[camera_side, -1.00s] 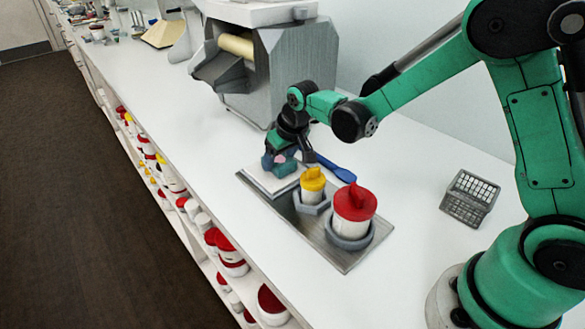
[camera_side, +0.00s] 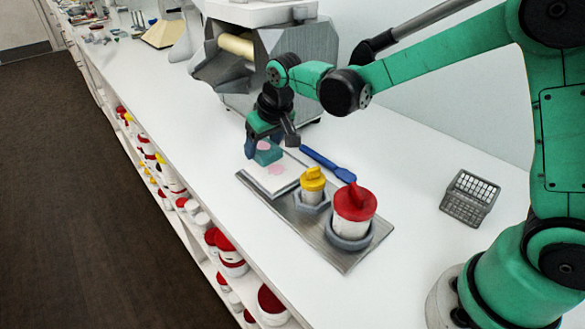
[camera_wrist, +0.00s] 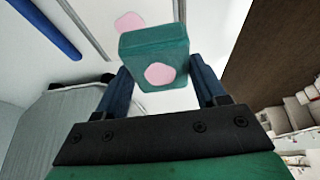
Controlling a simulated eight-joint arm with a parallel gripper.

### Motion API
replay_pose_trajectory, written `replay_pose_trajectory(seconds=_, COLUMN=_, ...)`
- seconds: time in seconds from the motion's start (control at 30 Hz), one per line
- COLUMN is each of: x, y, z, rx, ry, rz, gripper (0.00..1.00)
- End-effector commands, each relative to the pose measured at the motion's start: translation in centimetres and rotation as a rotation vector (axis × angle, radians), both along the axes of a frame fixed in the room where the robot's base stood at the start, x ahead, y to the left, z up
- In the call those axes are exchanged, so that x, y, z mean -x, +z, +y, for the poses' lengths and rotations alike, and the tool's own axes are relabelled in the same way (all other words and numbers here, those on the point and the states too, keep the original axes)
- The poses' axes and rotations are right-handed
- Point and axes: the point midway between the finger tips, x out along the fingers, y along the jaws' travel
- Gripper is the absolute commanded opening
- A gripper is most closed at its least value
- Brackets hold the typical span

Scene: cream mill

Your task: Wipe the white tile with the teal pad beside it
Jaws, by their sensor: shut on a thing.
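The white tile (camera_side: 270,186) lies on the far end of a grey metal tray, with a pink smear (camera_side: 277,169) on it. The smear also shows in the wrist view (camera_wrist: 129,21). My gripper (camera_side: 268,143) is shut on the teal pad (camera_side: 267,156), at the tile's far end. In the wrist view, the pad (camera_wrist: 152,46) sits between the blue fingers and carries a round pink spot (camera_wrist: 160,74). I cannot tell whether the pad touches the tile; its underside is hidden.
On the tray (camera_side: 342,262) stand a yellow-lidded jar (camera_side: 313,182) and a red-lidded jar (camera_side: 354,207) in grey holders. A blue spatula (camera_side: 328,163) lies along the tray's right side. A grey mill (camera_side: 290,65) stands behind; a wire basket (camera_side: 469,198) sits right.

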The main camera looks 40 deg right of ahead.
Motion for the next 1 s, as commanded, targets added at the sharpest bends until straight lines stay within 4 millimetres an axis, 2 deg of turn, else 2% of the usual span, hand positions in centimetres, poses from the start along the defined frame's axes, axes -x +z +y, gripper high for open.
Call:
replay_pose_trajectory(seconds=0.4, x=0.0, y=2.9, z=0.0, rx=0.000, ry=0.000, rz=0.000, gripper=0.22)
replay_pose_trajectory(seconds=1.0, x=0.0, y=3.0, z=0.0, rx=0.000, ry=0.000, rz=0.000, gripper=0.22)
